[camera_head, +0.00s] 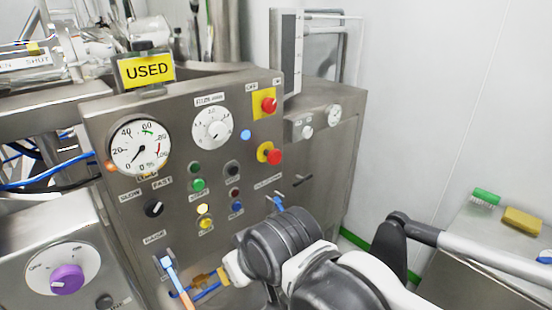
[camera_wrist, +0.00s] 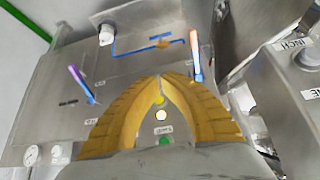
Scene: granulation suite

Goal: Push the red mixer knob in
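Two red knobs show on the steel control panel in the head view. The upper red knob (camera_head: 269,104) sits on a yellow plate near an OFF label. The lower red knob (camera_head: 275,156) has a yellow collar. I cannot tell from the labels which is the mixer knob. Neither is recognisable in the wrist view. My gripper (camera_wrist: 160,77) shows yellow ribbed fingers meeting at their tips, with nothing held. My dark wrist is low and in front of the panel in the head view, below both knobs; the fingertips are not clear there.
A dial gauge (camera_head: 140,146), a round selector (camera_head: 212,129) and small coloured buttons share the panel. Blue-handled levers (camera_head: 168,268) stick out low on it. A USED sign (camera_head: 147,70) stands above. A side table (camera_head: 490,245) with brushes is at right.

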